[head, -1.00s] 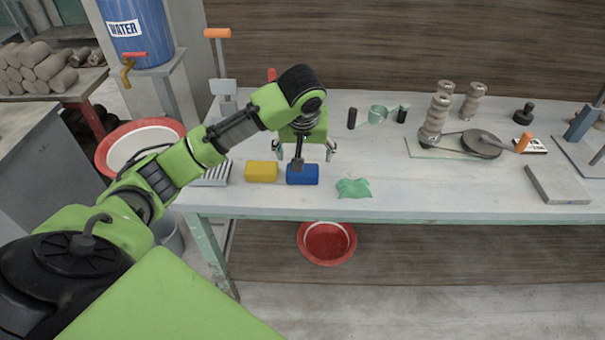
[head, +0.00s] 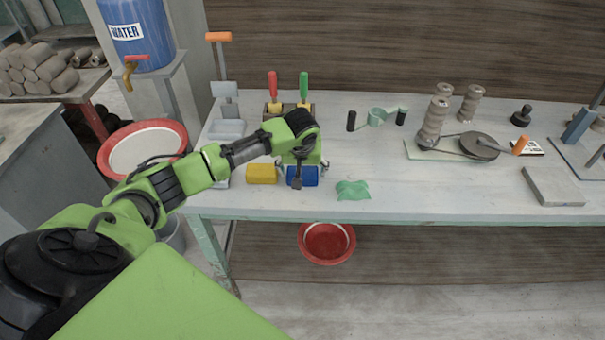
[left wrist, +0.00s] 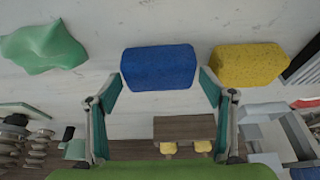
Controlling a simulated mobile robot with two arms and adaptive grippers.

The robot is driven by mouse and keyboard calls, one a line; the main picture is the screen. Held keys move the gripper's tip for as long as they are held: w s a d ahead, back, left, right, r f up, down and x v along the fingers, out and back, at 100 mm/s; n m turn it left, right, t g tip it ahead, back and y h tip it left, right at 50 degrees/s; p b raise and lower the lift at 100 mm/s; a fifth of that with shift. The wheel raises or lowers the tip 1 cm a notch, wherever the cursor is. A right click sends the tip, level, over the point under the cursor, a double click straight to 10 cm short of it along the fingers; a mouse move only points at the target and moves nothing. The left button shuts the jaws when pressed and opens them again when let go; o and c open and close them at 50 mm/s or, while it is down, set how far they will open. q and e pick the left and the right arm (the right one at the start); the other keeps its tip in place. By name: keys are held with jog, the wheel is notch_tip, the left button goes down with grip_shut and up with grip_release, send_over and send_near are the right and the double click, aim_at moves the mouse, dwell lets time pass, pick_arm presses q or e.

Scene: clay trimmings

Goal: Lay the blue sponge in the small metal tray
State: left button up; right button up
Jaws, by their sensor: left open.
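The blue sponge (head: 310,176) lies on the bench between a yellow sponge (head: 262,173) and a green cloth (head: 352,190). My left gripper (head: 301,170) is open and empty above the blue sponge, with a finger towards each end. In the left wrist view, the blue sponge (left wrist: 158,66) lies just beyond and between the spread fingertips (left wrist: 161,84). My right gripper is not in view.
A holder with red-handled (head: 272,85) and green-handled (head: 304,87) tools stands behind my gripper. A pale ridged thing is mostly hidden under my forearm. A belt-driven wheel (head: 480,146) and clay spools (head: 434,120) stand on the right.

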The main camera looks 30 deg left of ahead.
pick_arm(q)
jog(key=shift+w+a+f, duration=0.1)
jog(key=shift+w+f, duration=0.1)
jog(key=shift+f, duration=0.4)
jog(key=c, duration=0.8)
jog(key=shift+o, duration=0.2)
jog(key=shift+r, duration=0.15)
